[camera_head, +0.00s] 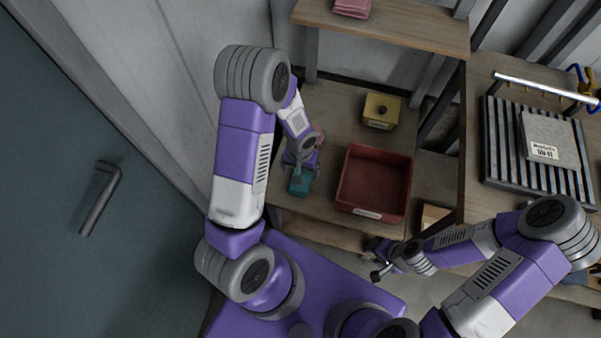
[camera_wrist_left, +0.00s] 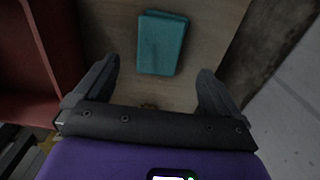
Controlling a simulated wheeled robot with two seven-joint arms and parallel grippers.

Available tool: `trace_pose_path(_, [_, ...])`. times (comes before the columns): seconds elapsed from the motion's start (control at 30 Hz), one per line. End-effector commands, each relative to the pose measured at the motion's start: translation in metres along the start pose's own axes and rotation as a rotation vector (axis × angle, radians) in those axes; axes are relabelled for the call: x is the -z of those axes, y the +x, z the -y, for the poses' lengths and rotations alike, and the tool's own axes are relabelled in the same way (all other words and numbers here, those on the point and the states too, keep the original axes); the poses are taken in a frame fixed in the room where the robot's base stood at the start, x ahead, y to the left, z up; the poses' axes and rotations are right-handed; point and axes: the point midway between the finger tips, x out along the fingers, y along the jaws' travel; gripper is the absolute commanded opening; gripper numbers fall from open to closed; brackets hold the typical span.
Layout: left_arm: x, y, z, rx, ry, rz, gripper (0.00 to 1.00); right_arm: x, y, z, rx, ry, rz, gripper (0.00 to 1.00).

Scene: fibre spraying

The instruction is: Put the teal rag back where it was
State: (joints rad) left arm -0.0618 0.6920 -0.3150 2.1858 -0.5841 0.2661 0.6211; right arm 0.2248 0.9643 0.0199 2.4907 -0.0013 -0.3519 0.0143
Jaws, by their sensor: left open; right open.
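The teal rag (camera_head: 299,184) lies folded on the wooden shelf (camera_head: 333,108), left of the red bin, in the head view. My left gripper (camera_head: 300,172) is just over it and partly hides it. In the left wrist view the teal rag (camera_wrist_left: 161,43) lies flat ahead of the open fingers (camera_wrist_left: 152,88), with nothing between them. I cannot tell the exact height of the gripper above the rag. My right gripper (camera_head: 379,262) is open and empty, low in front of the shelf, right of centre.
A red bin (camera_head: 346,188) stands right of the rag; its wall (camera_wrist_left: 50,60) shows at left in the wrist view. A yellow box (camera_head: 381,111) stands behind it. Pink cloths (camera_head: 352,8) lie on the upper shelf (camera_head: 400,28). A ribbed tray (camera_head: 497,150) is on the right bench.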

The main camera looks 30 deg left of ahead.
Motion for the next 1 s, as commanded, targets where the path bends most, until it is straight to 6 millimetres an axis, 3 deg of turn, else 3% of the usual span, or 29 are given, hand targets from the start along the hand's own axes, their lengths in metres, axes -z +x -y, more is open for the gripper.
trace_pose_path(0.1, [0.000, -0.025, 0.000, -0.001, -0.001, -0.001, 0.97, 0.000, -0.010, 0.004, 0.000, 0.000, 0.000, 0.43])
trace_pose_path(0.3, [0.000, -0.042, 0.000, 0.000, 0.000, 0.000, 0.97, -0.001, -0.015, 0.006, 0.000, 0.000, 0.000, 0.43])
trace_pose_path(0.9, [-0.001, -0.042, 0.000, -0.001, 0.000, 0.002, 0.97, -0.001, -0.015, 0.005, 0.000, 0.000, 0.000, 0.43])
trace_pose_path(1.0, [-0.010, -0.036, -0.009, -0.033, 0.010, 0.017, 0.97, -0.001, -0.019, 0.007, 0.000, 0.000, 0.000, 0.43])
